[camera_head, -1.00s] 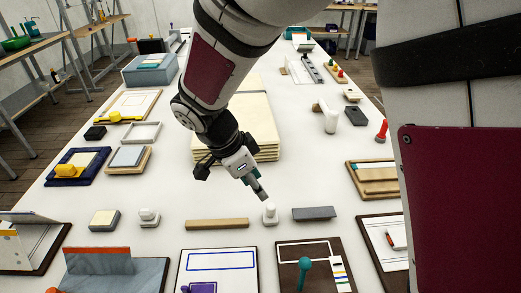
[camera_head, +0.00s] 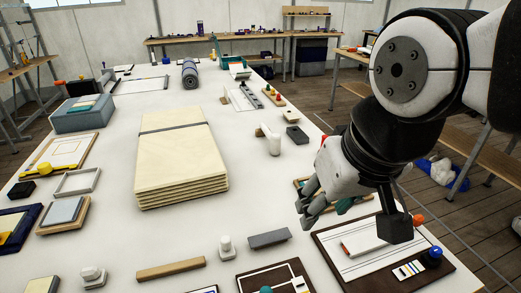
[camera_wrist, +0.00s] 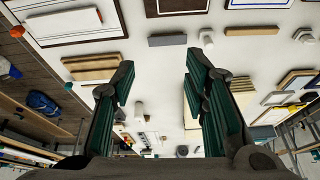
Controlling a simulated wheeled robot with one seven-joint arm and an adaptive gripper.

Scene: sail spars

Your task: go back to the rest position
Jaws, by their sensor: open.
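My gripper (camera_head: 312,206) is at the right of the head view, raised above the right side of the white table (camera_head: 130,235). In the wrist view my gripper (camera_wrist: 160,75) shows two dark green fingers spread wide with nothing between them. The white table also shows below the open fingers in the wrist view (camera_wrist: 150,65). No held object shows in either view. A white-and-black part of my arm fills the upper right of the head view.
A stack of cream boards (camera_head: 180,155) lies mid-table. A grey bar (camera_head: 268,239), a wooden bar (camera_head: 170,268) and a small white knobbed piece (camera_head: 227,248) lie near the front. A dark-framed board (camera_head: 380,250) lies below my gripper. A blue-grey box (camera_head: 84,113) stands at the left.

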